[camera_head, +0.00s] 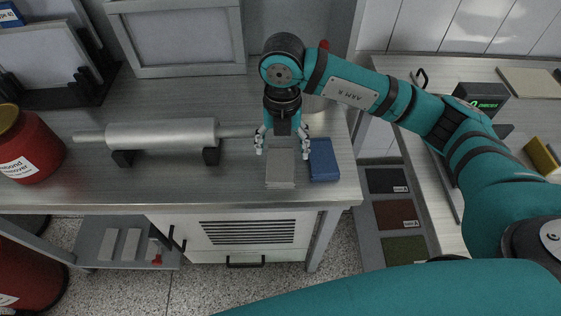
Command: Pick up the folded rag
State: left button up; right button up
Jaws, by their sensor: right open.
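A grey, flat, layered piece that looks like the folded rag (280,173) lies on the metal worktop near its front right edge. My right gripper (281,149) is above its back part, pointing down, open, with one finger on each side of it. Whether the fingers touch it or the worktop I cannot tell. The gripper hides the rag's back end. A blue folded-looking pad (324,160) lies close to the right of the grey piece, beside the right finger. My left gripper is not in view.
A metal roller (160,134) rests on black supports to the left. A red container (28,150) stands at the far left. The worktop's front edge (180,209) is close. A second counter at right holds a small device with a green display (482,98).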

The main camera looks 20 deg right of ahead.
aim_at(280, 162)
jog(key=shift+f, duration=0.5)
jog(key=f, duration=0.2)
jog(key=f+p, duration=0.1)
jog(key=f, duration=0.1)
jog(key=shift+s+a+f+p, duration=0.15)
jog(key=shift+a+f+p, duration=0.05)
jog(key=shift+p, duration=0.1)
jog(key=shift+f, duration=0.2)
jog(key=c, duration=0.9)
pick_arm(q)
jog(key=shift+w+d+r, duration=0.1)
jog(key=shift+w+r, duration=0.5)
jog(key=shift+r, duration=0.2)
pick_arm(e)
jog(key=shift+r, duration=0.15)
